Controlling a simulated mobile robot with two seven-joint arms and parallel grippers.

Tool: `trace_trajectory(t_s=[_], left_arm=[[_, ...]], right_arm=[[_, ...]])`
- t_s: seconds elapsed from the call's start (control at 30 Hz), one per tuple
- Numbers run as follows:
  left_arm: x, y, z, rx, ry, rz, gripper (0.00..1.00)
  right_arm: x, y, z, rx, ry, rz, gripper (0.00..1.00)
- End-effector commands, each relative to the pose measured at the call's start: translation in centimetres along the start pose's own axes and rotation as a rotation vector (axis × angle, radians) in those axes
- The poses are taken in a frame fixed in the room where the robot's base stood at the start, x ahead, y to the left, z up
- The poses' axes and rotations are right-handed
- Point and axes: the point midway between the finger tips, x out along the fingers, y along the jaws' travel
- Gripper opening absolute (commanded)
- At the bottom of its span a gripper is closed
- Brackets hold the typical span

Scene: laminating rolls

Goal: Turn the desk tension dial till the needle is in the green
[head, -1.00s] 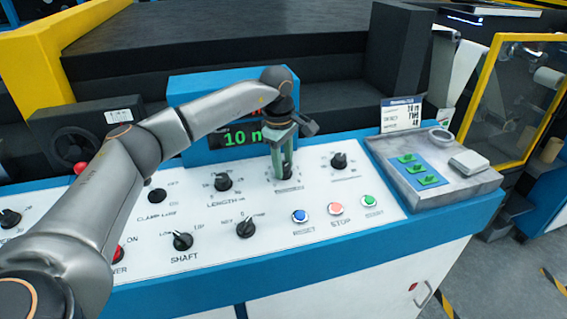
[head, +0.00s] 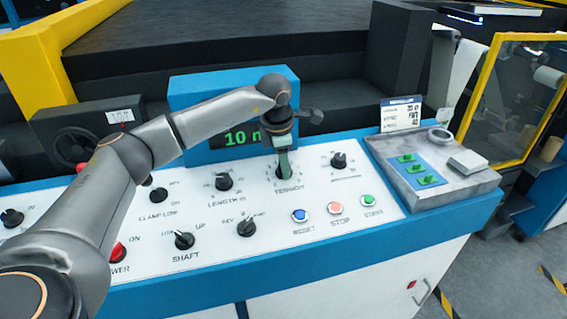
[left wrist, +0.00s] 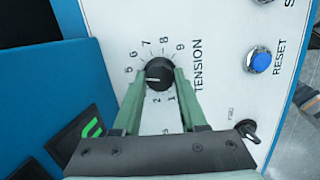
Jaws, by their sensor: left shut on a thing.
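The tension dial (left wrist: 159,73) is a round black knob with numbers around it and "TENSION" beside it in the left wrist view. My left gripper (left wrist: 160,76) has its two green fingers on either side of the knob and is shut on it. In the head view the left gripper (head: 284,172) reaches down onto the panel and hides most of the dial. A small white gauge (head: 120,116) stands above the handwheel at the left; its needle and any green zone are too small to read. My right gripper is not in view.
Other black knobs stand close by, such as the length knob (head: 223,181) and an unlabelled-looking one (head: 339,160) to the right. Blue, red and green buttons (head: 335,208) sit in front. A display (head: 240,138) stands behind the gripper. A grey tray (head: 398,188) is at the right.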

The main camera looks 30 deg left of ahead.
Motion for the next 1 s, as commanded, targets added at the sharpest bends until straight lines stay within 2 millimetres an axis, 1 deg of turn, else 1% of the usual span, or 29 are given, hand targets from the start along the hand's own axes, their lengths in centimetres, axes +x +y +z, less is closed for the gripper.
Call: trace_trajectory(t_s=[0.2, 0.5, 0.7, 1.0], left_arm=[[0.07, -0.09, 0.01, -0.184, 0.0, 0.025, 0.0], [0.07, -0.15, 0.0, -0.361, 0.001, 0.049, 0.0], [0.04, -0.15, 0.02, -0.42, 0.001, 0.057, 0.0], [0.01, -0.13, 0.02, -0.443, 0.001, 0.06, 0.0]], right_arm=[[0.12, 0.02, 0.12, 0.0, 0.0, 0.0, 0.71], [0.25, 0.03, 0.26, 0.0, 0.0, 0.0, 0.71], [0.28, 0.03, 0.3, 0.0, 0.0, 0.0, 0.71], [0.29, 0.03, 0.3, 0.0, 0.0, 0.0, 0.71]])
